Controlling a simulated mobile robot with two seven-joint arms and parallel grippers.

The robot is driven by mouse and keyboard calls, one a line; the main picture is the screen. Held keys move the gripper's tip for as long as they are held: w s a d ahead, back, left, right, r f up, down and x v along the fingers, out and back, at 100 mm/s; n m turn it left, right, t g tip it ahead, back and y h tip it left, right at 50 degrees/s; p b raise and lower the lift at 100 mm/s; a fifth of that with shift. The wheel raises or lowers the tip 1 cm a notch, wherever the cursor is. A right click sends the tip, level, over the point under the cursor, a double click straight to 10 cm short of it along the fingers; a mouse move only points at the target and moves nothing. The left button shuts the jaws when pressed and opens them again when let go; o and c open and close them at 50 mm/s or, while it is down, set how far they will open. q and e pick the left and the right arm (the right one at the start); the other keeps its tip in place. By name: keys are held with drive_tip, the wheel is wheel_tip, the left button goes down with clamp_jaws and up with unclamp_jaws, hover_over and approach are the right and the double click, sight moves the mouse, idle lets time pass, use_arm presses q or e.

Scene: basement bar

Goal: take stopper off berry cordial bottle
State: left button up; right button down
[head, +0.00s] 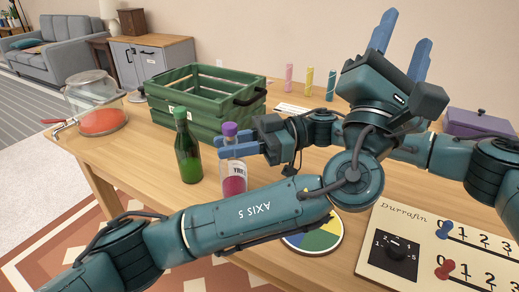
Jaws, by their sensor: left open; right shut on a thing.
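The berry cordial bottle (234,184) is clear, with dark pink liquid low inside, a partly visible white label and a purple stopper (230,129) in its top. It stands upright at the table's left part. My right gripper (232,146) reaches in from the right and is shut on the bottle's upper part, just below the stopper. My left gripper (402,46) is open and empty, its blue fingers pointing up, well to the right of the bottle. My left forearm crosses in front and hides part of the table.
A green bottle (187,152) stands close left of the cordial. Behind are a green crate (205,95) and a glass jar with a tap (97,100). A coloured disc (318,238) and a dial board (420,262) lie in front. A purple box (475,122) stands right.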

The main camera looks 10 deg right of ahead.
use_arm(q)
drive_tip(key=a+f+n+t+y, duration=0.2)
drive_tip(key=a+n+t+y, duration=0.3)
drive_tip(key=n+y, duration=0.55)
use_arm(e)
drive_tip(key=shift+f, duration=0.15)
use_arm(q)
drive_tip(key=n+g+y, duration=1)
drive_tip(key=y, duration=0.2)
approach(232, 130)
drive_tip(key=x, duration=1.1)
drive_tip(key=shift+w, duration=0.2)
use_arm(e)
drive_tip(key=shift+f, duration=0.1)
use_arm(q)
drive_tip(key=shift+c, duration=0.4)
clamp_jaws()
